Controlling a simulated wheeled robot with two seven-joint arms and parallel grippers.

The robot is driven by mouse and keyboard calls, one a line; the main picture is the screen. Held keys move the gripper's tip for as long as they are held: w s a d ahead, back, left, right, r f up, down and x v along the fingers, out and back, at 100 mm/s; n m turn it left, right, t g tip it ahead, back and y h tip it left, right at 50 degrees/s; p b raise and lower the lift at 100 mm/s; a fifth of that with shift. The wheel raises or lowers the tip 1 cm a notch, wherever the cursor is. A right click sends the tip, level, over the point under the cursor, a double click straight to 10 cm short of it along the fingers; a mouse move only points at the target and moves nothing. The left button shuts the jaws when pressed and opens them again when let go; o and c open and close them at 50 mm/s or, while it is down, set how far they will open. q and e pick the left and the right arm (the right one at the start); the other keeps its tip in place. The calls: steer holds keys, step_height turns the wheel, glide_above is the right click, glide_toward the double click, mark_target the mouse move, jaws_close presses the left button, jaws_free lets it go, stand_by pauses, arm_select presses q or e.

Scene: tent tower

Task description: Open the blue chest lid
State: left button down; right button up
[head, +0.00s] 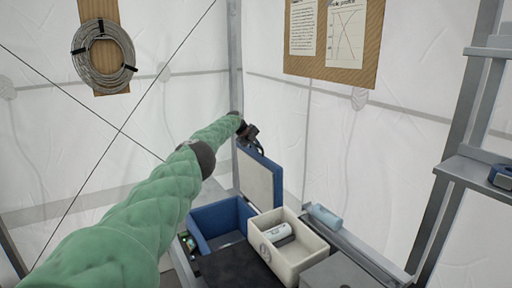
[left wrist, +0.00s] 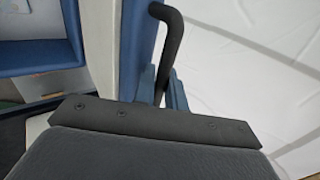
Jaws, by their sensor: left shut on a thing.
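The blue chest (head: 205,217) is open at the top, and its dark inside shows in the head view. Its lid (head: 261,178) stands about upright at the chest's back right, pale inner face toward me and blue edge on top. My left gripper (head: 250,134) is at the lid's top edge. In the left wrist view the blue lid (left wrist: 133,50) is seen edge-on, and a black bent handle (left wrist: 168,35) runs down between the gripper's fingers (left wrist: 163,90). The gripper is shut on this handle. The chest (left wrist: 40,58) shows at the left there. My right gripper is out of view.
A cream bin (head: 296,262) with a white cylinder (head: 278,232) inside stands right of the chest. A light blue bottle (head: 324,216) lies behind it. A metal shelf post (head: 447,150) rises at the right. White tent walls enclose the corner.

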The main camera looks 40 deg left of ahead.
arm_select(q)
steer(key=shift+f, duration=0.1)
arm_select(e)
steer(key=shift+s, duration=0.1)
arm_select(q)
steer(key=c, duration=1.8)
jaws_free()
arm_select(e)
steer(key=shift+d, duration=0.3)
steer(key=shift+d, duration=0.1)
arm_select(q)
steer(key=shift+s+a+r, duration=0.2)
steer(key=shift+s+r, duration=0.05)
steer(key=shift+r, duration=0.2)
steer(key=shift+b+v, duration=0.9)
steer(key=shift+v, duration=2.5)
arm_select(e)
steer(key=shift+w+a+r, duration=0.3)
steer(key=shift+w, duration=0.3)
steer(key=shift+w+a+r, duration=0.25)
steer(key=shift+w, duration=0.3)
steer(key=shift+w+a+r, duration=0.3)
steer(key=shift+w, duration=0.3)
